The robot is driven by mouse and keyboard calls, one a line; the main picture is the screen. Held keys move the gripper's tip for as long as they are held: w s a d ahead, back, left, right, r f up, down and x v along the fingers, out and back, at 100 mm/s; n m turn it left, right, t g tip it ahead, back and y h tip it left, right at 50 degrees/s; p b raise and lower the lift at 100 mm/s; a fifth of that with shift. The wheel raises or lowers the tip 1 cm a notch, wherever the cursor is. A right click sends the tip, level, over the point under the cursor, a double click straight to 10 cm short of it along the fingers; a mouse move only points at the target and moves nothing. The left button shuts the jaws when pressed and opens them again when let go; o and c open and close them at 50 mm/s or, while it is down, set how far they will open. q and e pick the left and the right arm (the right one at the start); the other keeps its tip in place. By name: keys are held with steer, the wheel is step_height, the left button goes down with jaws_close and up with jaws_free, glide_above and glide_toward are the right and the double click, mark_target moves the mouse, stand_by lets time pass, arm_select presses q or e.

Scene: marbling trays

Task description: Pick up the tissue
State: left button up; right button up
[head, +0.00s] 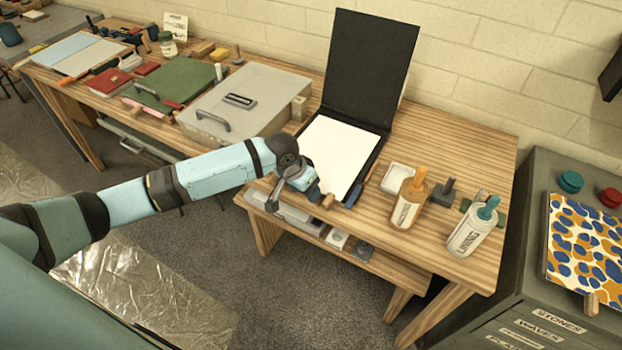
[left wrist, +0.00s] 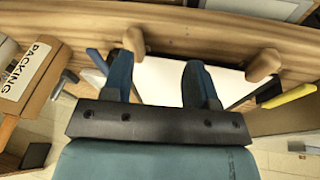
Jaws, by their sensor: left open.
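A flat white sheet, which looks like the tissue (head: 335,150), lies in the lower half of an open black case (head: 370,68) on the wooden table. In the left wrist view a white surface (left wrist: 162,82) shows between and beyond the fingers. My left gripper (head: 322,194) is at the front edge of the sheet, near the table's front edge. Its two blue fingers (left wrist: 160,66) are apart with nothing gripped between them. I cannot tell whether they touch the sheet. The gripper hides part of the sheet's front left corner. My right gripper is not in view.
Right of the case stand a white dish (head: 398,178), a bottle with an orange top (head: 408,205) and a bottle with a teal top (head: 470,236). A grey case (head: 245,108) lies left. Wooden pegs (left wrist: 264,64) show near the fingers.

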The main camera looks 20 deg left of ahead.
mark_target(274, 176)
arm_select(q)
steer(key=w+a+r+n+g+y, duration=0.2)
steer(key=w+a+r+y, duration=0.15)
steer(key=a+r, duration=0.6)
steer(key=shift+h, duration=0.45)
steer(key=f, duration=0.5)
steer(key=a+f, duration=0.1)
steer(key=f, duration=0.4)
steer(key=a+f, duration=0.1)
steer(key=f, duration=0.4)
steer(key=shift+w+a+p, duration=0.1)
steer(key=shift+w+p, duration=0.15)
steer(key=shift+p, duration=0.05)
steer(key=shift+r, duration=0.1)
jaws_close()
